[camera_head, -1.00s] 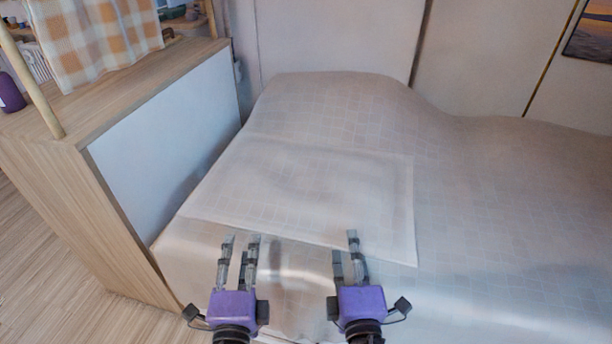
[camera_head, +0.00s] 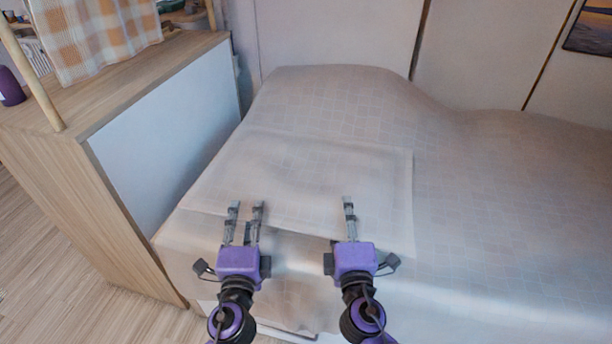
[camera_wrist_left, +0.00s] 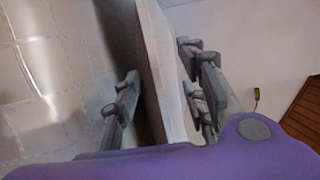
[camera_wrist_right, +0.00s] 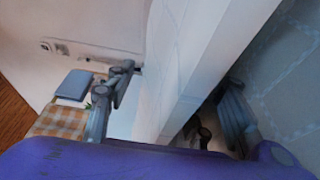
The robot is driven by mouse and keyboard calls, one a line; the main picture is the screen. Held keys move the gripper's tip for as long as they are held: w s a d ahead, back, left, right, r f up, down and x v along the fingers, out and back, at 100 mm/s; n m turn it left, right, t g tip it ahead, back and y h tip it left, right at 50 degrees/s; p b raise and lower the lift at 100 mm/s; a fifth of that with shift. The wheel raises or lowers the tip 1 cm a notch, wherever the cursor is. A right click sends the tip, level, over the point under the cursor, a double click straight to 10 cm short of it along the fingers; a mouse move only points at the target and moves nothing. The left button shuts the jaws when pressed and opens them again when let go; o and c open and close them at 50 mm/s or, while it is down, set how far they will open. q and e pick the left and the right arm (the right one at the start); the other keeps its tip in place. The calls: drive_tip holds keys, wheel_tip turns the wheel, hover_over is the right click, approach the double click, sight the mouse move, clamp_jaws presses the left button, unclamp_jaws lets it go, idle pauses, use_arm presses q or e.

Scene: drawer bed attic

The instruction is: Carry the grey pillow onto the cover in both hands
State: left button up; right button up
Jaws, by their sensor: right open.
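The grey pillow (camera_head: 320,182) lies flat on the pale tiled-pattern cover (camera_head: 500,200) of the bed, its near edge toward me. My left gripper (camera_head: 245,207) reaches over the left part of that near edge. In the left wrist view, a pale slab-like edge, probably the pillow (camera_wrist_left: 165,70), stands between its fingers; whether they press on it I cannot tell. My right gripper (camera_head: 349,202) is open at the middle of the near edge. In the right wrist view a pale slab, probably the pillow (camera_wrist_right: 190,70), passes between its spread fingers. The lower fingers are partly hidden in the head view.
A wooden-edged panel (camera_head: 165,130) bounds the bed on the left, with a checkered cloth (camera_head: 97,35) above it. A wall (camera_head: 320,35) stands behind. The bed is free to the right. A checkered cloth and blue object (camera_wrist_right: 75,85) show in the right wrist view.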

use_arm(q)
drive_tip(key=c, duration=0.8)
use_arm(e)
drive_tip(key=c, duration=0.9)
use_arm(q)
clamp_jaws()
use_arm(e)
clamp_jaws()
drive_tip(key=shift+r, duration=0.1)
